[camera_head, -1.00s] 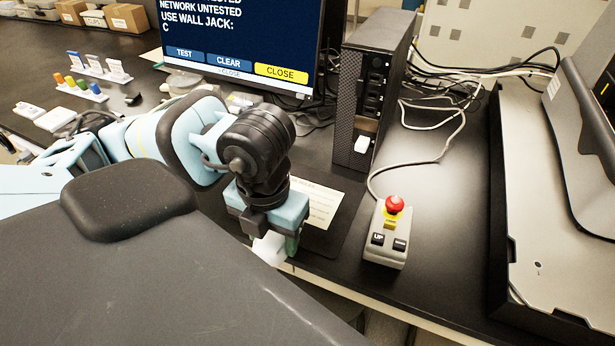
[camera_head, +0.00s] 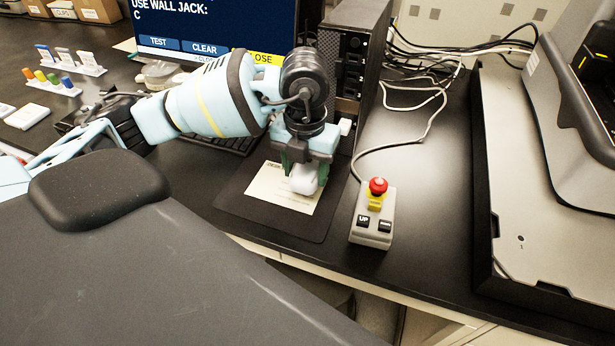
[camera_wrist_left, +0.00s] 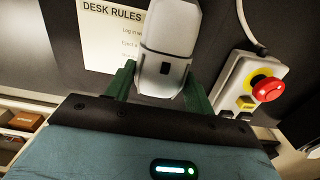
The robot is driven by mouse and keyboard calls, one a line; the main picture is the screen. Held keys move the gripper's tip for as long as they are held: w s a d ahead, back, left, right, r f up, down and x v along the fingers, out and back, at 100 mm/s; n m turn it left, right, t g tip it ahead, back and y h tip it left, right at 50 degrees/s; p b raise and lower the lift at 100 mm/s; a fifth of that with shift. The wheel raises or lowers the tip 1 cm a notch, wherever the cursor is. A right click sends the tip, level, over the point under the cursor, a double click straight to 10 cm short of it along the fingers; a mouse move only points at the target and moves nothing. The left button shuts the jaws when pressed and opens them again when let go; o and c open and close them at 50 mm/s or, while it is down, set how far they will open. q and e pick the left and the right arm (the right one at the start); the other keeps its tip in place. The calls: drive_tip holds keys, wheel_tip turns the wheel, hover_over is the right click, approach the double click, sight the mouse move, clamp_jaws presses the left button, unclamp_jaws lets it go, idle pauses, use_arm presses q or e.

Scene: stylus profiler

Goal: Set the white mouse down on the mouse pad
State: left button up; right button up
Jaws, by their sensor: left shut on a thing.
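My left gripper (camera_head: 306,174) is shut on the white mouse (camera_head: 305,179), with a green finger on each side of it. The mouse is over the black mouse pad (camera_head: 250,212) and the cream "Desk Rules" sheet (camera_head: 282,190) that lies on the pad. I cannot tell whether the mouse touches the sheet or hangs just above it. In the left wrist view the mouse (camera_wrist_left: 168,45) sits between the fingers (camera_wrist_left: 158,84) and covers part of the sheet (camera_wrist_left: 110,38). My right gripper is not in view.
A control box (camera_head: 373,217) with a red button and a grey cable stands just right of the pad. A black computer tower (camera_head: 350,60) and a monitor (camera_head: 215,25) stand behind. A large instrument (camera_head: 540,170) fills the right side. The desk's front edge is close to the pad.

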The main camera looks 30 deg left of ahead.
sight(308, 165)
use_arm(q)
drive_tip(key=shift+w, duration=0.25)
drive_tip(key=shift+w+f, duration=0.15)
drive_tip(key=shift+f, duration=1.65)
drive_tip(key=shift+f, duration=0.15)
drive_tip(key=o, duration=1)
wheel_tip(308, 165, up, 12)
drive_tip(key=shift+r+p, duration=0.2)
drive_tip(key=shift+p, duration=0.15)
